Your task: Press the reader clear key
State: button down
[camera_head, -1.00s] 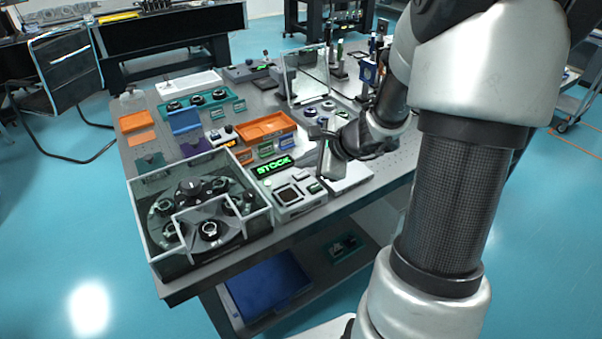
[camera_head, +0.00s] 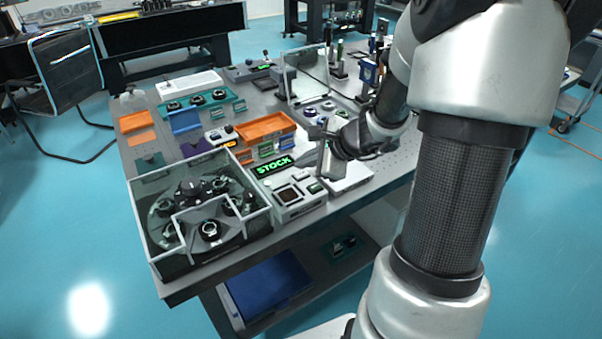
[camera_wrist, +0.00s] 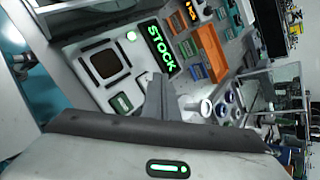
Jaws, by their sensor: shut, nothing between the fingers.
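The reader (camera_head: 287,209) is a pale box with a dark square window, at the front edge of the table beside the green STOCK sign (camera_head: 273,166). I cannot read which key is the clear key. My gripper (camera_head: 322,177) is shut and empty, close to the reader's right end. In the wrist view my gripper (camera_wrist: 156,80) points down near the green-marked key; I cannot tell whether it touches anything.
A clear-walled box with a black carousel (camera_head: 208,232) stands left of the reader. An orange tray (camera_head: 264,127) lies behind the sign. A flat pale block (camera_head: 350,179) lies right of the reader. A clear upright panel (camera_head: 306,76) stands farther back.

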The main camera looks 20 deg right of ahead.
jog(key=shift+f, duration=0.1)
jog(key=shift+f+b, duration=0.35)
jog(key=shift+b, duration=0.25)
jog(key=shift+f+b, duration=0.4)
jog(key=shift+b, duration=0.1)
dwell(0.5)
jog(key=shift+r+p, duration=0.65)
jog(key=shift+r, duration=0.2)
notch_tip(320, 180, up, 5)
jog(key=p, duration=0.4)
jog(key=shift+a, duration=0.1)
dwell(0.8)
